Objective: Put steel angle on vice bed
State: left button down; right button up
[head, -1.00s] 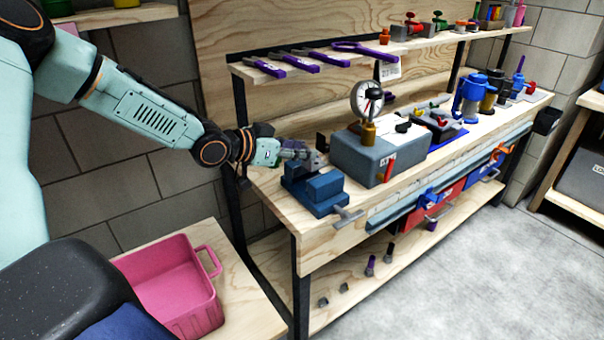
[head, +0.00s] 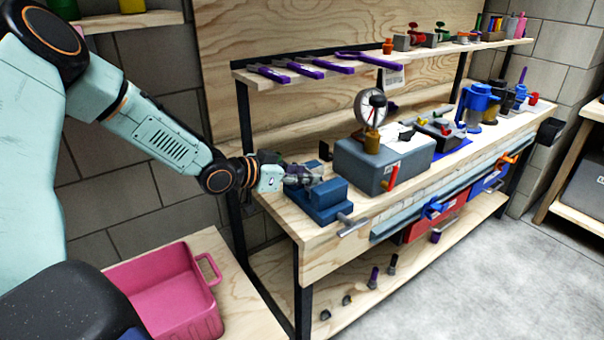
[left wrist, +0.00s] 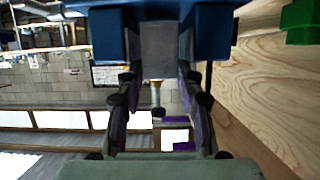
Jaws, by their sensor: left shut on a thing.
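The blue vice (head: 325,203) stands on the near left end of the wooden workbench, its bar handle toward the front edge. My left gripper (head: 306,173) is low at the vice's jaws, reaching in from the left. In the left wrist view its two fingers (left wrist: 158,98) are on either side of a grey flat-faced piece, the steel angle (left wrist: 158,50). The angle shows between two blue vice blocks (left wrist: 213,35). Whether it touches the vice bed is hidden. In the head view the angle is hard to separate from the fingers. My right gripper is not in view.
A grey box with a dial gauge (head: 372,160) stands just right of the vice. A shelf (head: 260,78) with purple-handled tools runs above the bench. A pink bin (head: 165,290) sits on a lower surface at left. Open floor lies at front right.

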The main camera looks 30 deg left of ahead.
pick_arm(q)
jog(key=shift+s+f, duration=0.1)
jog(key=shift+f, duration=0.2)
